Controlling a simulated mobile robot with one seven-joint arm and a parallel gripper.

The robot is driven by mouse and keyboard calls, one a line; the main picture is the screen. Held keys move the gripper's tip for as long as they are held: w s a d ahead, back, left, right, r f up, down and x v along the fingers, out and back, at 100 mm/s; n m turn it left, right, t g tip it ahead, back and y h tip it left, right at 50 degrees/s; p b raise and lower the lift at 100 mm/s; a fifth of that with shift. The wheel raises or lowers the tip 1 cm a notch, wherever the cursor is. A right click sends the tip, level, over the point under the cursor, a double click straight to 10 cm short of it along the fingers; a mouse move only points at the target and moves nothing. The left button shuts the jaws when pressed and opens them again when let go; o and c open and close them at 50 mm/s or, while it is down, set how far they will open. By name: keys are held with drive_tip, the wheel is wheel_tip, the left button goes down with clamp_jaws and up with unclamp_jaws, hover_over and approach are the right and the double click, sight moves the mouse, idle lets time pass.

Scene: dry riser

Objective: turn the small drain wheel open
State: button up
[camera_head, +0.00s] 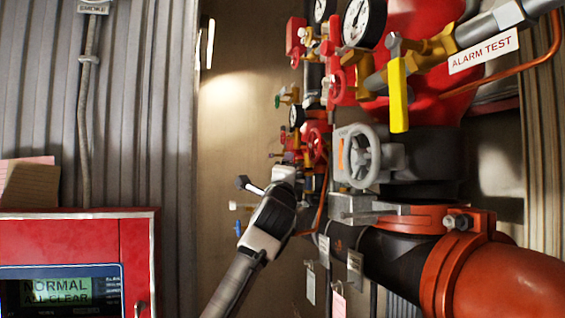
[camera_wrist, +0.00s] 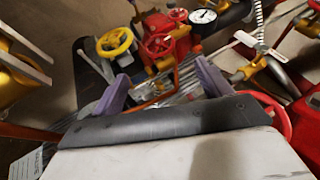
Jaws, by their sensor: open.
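Several small handwheels are in view, and I cannot tell for sure which one is the drain wheel. In the wrist view a red wheel (camera_wrist: 160,45) lies ahead, just beyond the space between my fingers, with a yellow wheel (camera_wrist: 115,42) to its left and a smaller red wheel (camera_wrist: 178,15) behind. My gripper (camera_wrist: 163,88) is open, its two purple-grey fingers apart with nothing clearly held. In the head view small red wheels (camera_head: 317,138) sit on the riser trim. My arm (camera_head: 262,222) reaches up toward them; its fingertips are hard to make out there.
A large grey handwheel (camera_head: 361,157) stands right of my arm, above a black and orange pipe (camera_head: 395,255). A yellow lever (camera_head: 398,95) hangs above. Gauges (camera_head: 363,20) and a thin copper tube (camera_head: 323,195) are close by. A red alarm panel (camera_head: 80,238) is at left.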

drive_tip(key=p+x, duration=0.7)
drive_tip(key=x, duration=0.5)
drive_tip(key=shift+w+r, duration=0.1)
drive_tip(key=shift+r, duration=0.15)
drive_tip(key=shift+w+p, duration=0.65)
drive_tip(key=shift+w, duration=0.1)
drive_tip(key=c, duration=1)
drive_tip(key=shift+r, duration=0.1)
